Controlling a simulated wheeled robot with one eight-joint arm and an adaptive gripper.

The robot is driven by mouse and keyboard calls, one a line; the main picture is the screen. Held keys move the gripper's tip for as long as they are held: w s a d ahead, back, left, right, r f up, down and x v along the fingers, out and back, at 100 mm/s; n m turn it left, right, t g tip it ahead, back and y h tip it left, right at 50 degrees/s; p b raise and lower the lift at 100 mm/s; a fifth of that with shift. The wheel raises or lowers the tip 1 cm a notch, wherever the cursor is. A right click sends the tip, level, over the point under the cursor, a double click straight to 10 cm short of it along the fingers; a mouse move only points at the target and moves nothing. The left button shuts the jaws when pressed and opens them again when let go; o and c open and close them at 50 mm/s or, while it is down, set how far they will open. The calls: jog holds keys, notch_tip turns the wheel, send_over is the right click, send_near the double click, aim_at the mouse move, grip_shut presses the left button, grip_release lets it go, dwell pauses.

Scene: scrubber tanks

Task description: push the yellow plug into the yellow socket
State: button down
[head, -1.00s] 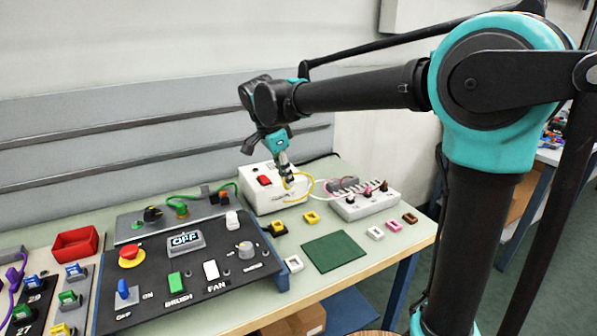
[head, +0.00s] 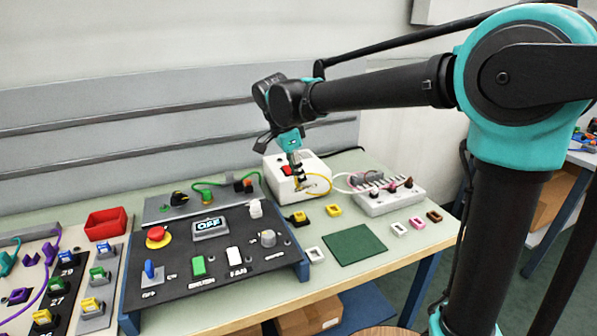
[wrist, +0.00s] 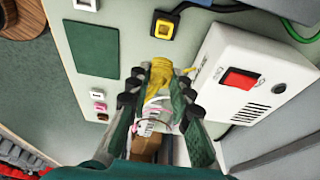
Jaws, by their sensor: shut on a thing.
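My gripper (head: 300,184) is in front of the white box in the head view. In the wrist view its fingers (wrist: 158,85) are closed around the yellow plug (wrist: 160,73), whose yellow cord (wrist: 192,70) runs to the right. The plug is held apart from the yellow socket (wrist: 164,25), a black block with a yellow square top. That socket also stands on the table in the head view (head: 297,218), to the front of the gripper. The plug's tip is hard to make out. The gripper and plug hide part of the table below them.
A white box with a red switch (head: 313,180) stands beside the gripper. A black control panel (head: 215,280) is at left.

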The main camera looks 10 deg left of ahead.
jog(key=shift+f, duration=4.4)
jog(key=shift+f, duration=0.25)
jog(key=shift+f, duration=0.35)
jog(key=shift+f, duration=0.35)
jog(key=c, duration=1.3)
grip_release()
jog(key=o, duration=0.5)
jog(key=shift+r, duration=0.1)
